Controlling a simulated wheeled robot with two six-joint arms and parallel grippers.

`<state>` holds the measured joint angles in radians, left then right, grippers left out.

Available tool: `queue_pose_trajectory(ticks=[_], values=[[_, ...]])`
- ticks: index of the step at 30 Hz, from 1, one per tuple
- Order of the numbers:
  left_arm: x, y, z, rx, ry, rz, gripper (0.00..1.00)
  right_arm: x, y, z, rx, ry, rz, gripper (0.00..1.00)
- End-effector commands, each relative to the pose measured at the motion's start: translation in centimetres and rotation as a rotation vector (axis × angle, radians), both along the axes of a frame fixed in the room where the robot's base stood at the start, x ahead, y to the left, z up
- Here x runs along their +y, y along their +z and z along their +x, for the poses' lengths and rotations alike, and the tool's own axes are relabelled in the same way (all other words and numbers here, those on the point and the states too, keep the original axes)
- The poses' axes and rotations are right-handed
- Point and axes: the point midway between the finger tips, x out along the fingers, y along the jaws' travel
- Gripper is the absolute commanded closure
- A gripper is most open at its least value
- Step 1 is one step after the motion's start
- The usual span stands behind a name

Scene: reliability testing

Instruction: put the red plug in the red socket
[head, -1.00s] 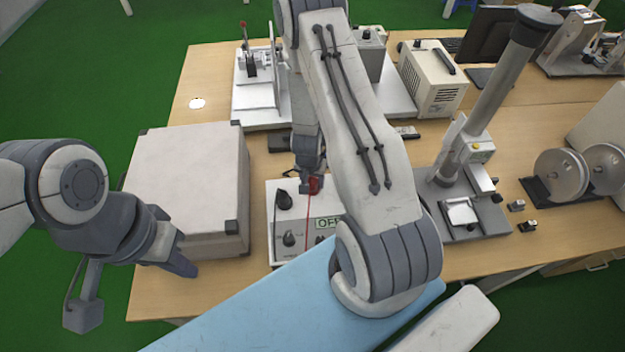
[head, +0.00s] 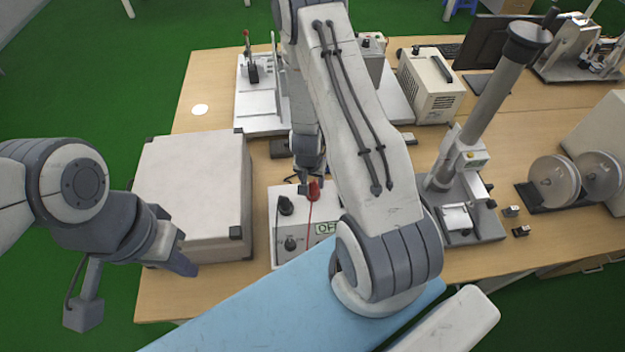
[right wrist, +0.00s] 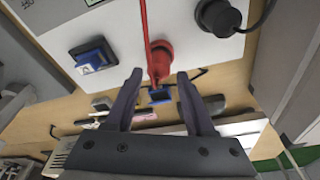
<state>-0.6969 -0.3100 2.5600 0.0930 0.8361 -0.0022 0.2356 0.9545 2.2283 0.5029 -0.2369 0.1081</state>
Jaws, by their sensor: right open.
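The red plug (head: 314,191) stands at the upper part of the white box's panel (head: 322,256), with its thin red cord running down the front. In the right wrist view the red plug (right wrist: 160,58) meets the white panel and looks seated there. No separate red socket shows; the spot under the plug is hidden. My right gripper (right wrist: 152,88) is open and empty, its fingers spread on either side just short of the plug, apart from it. In the head view it is right behind the plug. My left gripper (head: 182,264) hangs at the left, its jaw opening unclear.
A black plug (right wrist: 220,17) with a black cable and a blue-and-black switch (right wrist: 93,57) are on the same panel. A large grey case (head: 190,190) stands left of the box. A microscope-like stand (head: 470,160) is to the right, with instruments behind.

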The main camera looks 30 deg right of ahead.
Motion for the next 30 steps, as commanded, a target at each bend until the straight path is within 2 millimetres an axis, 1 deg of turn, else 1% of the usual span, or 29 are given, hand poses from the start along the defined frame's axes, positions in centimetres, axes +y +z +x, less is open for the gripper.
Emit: queue_pose_trajectory(ticks=[1, 21, 30], values=[[0.0, 0.7, 0.0, 0.0, -0.001, 0.0, 1.0, 0.1, 0.8, -0.1, 0.0, 0.001, 0.0, 0.46], [0.0, 4.8, 0.0, -0.001, -0.006, 0.0, 1.0, 0.9, 5.9, -0.8, 0.0, 0.0, 0.0, 0.46], [0.0, 4.8, 0.0, -0.001, -0.006, 0.0, 1.0, 0.9, 6.0, -0.8, 0.0, 0.0, 0.0, 0.46]])
